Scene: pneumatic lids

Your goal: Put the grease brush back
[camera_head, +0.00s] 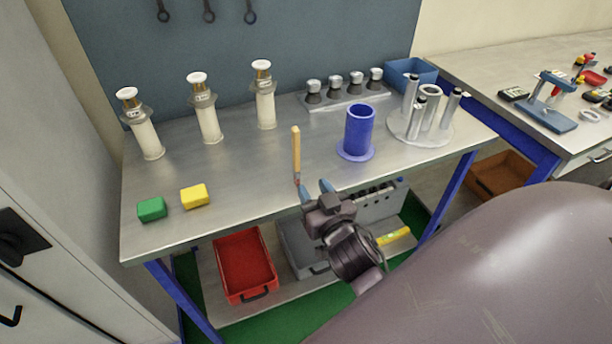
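The grease brush, with a light wooden handle (296,152) and a reddish lower end, shows in the middle of the bench top. I cannot tell for sure whether it lies flat or stands up. My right gripper (315,190) is at the bench's front edge, its blue fingertips apart with nothing visible between them. Its left fingertip is just below and right of the brush's lower end; whether they touch is unclear. A blue cylindrical cup (358,134) on a round base stands to the right of the brush and looks empty. My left gripper is out of view.
Several white-bodied cylinders (206,119) stand at the back left. Green (151,209) and yellow (194,197) blocks lie front left. A rack of grey knobs (344,99), a round stand with metal tubes (421,127) and a blue bin (411,74) are at the back right.

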